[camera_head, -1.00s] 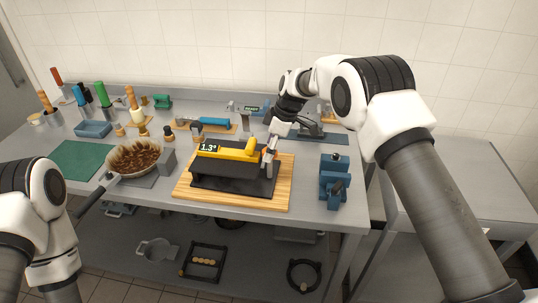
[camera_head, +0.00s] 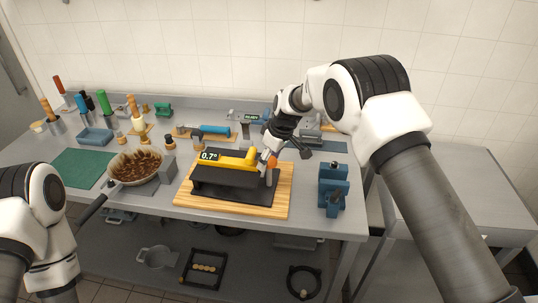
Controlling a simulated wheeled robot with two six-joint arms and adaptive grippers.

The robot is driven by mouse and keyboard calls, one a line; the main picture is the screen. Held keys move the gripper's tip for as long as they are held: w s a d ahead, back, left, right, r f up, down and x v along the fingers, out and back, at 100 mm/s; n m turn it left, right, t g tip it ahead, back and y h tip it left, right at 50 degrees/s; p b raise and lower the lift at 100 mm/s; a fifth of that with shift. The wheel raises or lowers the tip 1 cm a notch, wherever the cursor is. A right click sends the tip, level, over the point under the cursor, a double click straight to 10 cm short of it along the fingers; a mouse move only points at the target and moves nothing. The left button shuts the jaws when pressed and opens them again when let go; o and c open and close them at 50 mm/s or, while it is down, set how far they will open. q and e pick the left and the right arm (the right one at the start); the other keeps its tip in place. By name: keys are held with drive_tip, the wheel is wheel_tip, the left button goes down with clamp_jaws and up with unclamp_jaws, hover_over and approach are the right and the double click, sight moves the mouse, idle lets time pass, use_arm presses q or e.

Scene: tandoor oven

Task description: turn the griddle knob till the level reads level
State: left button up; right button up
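The black griddle (camera_head: 225,180) stands on a wooden board (camera_head: 187,196) in the middle of the bench. A yellow level (camera_head: 233,162) lies on top of it, and its display (camera_head: 209,156) reads 0.7°. An orange knob (camera_head: 271,163) is at the griddle's right end.
A pan of brown food (camera_head: 136,167) stands left of the board, its handle pointing to the front left. A blue vise-like block (camera_head: 333,187) stands right of it. Tools and bottles line the back. A green mat (camera_head: 82,167) lies at the left.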

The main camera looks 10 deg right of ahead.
drive_tip(key=shift+w+d+f, duration=0.1)
drive_tip(key=shift+w+f, duration=0.05)
wheel_tip(320, 180, up, 7)
drive_tip(key=p, duration=0.4)
drive_tip(key=shift+p, duration=0.3)
